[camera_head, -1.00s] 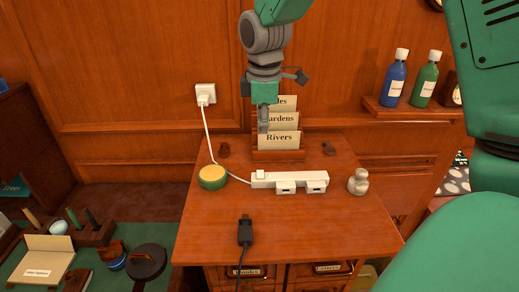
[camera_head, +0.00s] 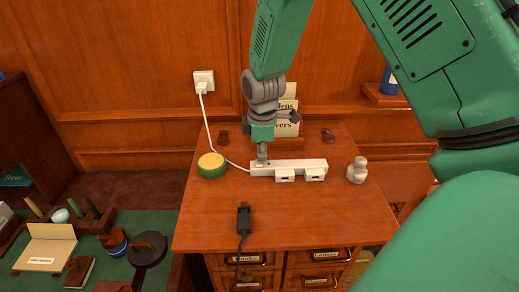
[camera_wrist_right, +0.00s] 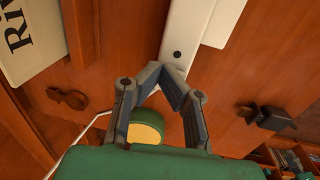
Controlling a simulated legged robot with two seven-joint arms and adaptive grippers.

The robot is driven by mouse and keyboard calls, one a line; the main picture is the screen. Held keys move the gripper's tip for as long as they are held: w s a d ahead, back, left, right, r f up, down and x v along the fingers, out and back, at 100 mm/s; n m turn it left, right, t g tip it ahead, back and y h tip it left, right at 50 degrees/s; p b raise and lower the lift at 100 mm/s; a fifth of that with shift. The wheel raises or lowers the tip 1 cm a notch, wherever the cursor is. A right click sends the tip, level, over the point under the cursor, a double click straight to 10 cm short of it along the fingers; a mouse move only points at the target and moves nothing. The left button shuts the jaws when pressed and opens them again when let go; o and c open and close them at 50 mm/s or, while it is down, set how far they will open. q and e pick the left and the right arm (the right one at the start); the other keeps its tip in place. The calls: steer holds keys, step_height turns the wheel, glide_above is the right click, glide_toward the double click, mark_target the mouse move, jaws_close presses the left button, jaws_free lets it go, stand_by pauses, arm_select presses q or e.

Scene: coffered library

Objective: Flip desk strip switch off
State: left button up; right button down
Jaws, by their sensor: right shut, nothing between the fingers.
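The white desk power strip (camera_head: 300,166) lies on the wooden desk, its cord running left to a wall outlet. My right gripper (camera_head: 262,160) is shut and empty, pointing down at the strip's left end. Its fingertips hide the switch area there, and I cannot tell whether they touch it. In the right wrist view the shut fingertips (camera_wrist_right: 166,70) are at the end of the strip (camera_wrist_right: 187,30), near a small dark round spot on its top. The switch's position cannot be made out. My left gripper is not in view.
A green and yellow round object (camera_head: 211,165) sits just left of the strip. A small pale figure (camera_head: 357,170) stands to its right. A black plug (camera_head: 243,217) lies in front. A card holder (camera_head: 287,128) stands behind. The desk's front right is clear.

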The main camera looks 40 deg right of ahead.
mark_target(258, 163)
steer(key=shift+s, duration=0.1)
steer(key=shift+s+a+r, duration=0.1)
steer(key=shift+s+a, duration=0.1)
steer(key=shift+a, duration=0.3)
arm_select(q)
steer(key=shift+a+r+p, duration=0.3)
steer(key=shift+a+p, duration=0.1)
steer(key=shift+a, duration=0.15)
arm_select(e)
steer(key=shift+s+a+r, duration=0.2)
steer(key=shift+s+a, duration=0.15)
steer(key=shift+a, duration=0.35)
steer(key=shift+d, duration=0.1)
